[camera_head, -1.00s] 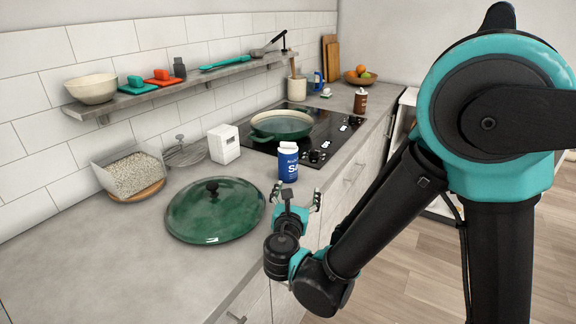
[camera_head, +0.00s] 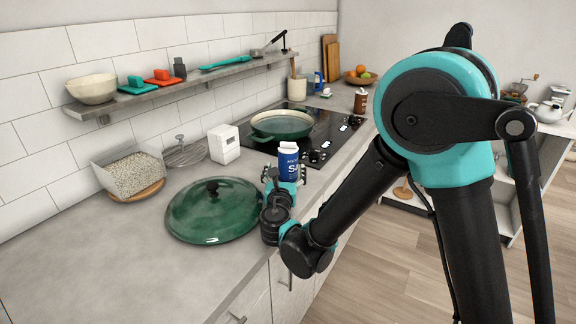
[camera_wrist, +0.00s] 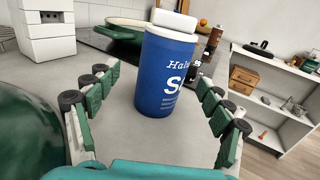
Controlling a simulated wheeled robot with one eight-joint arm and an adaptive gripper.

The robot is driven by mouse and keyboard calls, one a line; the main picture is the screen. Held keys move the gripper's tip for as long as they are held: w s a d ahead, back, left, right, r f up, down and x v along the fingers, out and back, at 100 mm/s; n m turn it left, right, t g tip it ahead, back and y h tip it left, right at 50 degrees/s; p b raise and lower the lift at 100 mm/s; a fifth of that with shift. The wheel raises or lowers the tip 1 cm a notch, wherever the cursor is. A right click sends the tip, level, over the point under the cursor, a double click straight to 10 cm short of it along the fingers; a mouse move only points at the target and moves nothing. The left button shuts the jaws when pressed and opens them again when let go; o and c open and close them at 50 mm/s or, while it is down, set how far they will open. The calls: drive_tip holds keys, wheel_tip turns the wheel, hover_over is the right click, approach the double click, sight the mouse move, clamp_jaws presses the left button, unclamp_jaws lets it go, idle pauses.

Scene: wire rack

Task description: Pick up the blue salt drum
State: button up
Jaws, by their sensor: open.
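The blue salt drum (camera_head: 288,164) with a white cap stands upright on the grey counter, near its front edge and close to the stove. In the wrist view the drum (camera_wrist: 165,80) is ahead, between the lines of my two fingers. My gripper (camera_head: 284,178) is open at the near side of the drum and hides its lower part in the head view. The open fingers also show in the wrist view (camera_wrist: 155,100), spread left and right with grey counter between them. I see no finger touching the drum.
A green glass lid (camera_head: 214,210) lies close to the left of my gripper. A white box (camera_head: 224,144) stands behind it. A green pan (camera_head: 282,125) sits on the black stove (camera_head: 330,143). A grain bin (camera_head: 130,174) is at left. The counter's front left is clear.

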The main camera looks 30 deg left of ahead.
drive_tip(key=shift+d+x, duration=0.1)
drive_tip(key=shift+x, duration=1.25)
drive_tip(key=shift+d+x, duration=0.15)
drive_tip(key=shift+x, duration=1.2)
drive_tip(key=shift+f, duration=0.1)
drive_tip(key=c, duration=1.6)
wheel_tip(320, 180, up, 20)
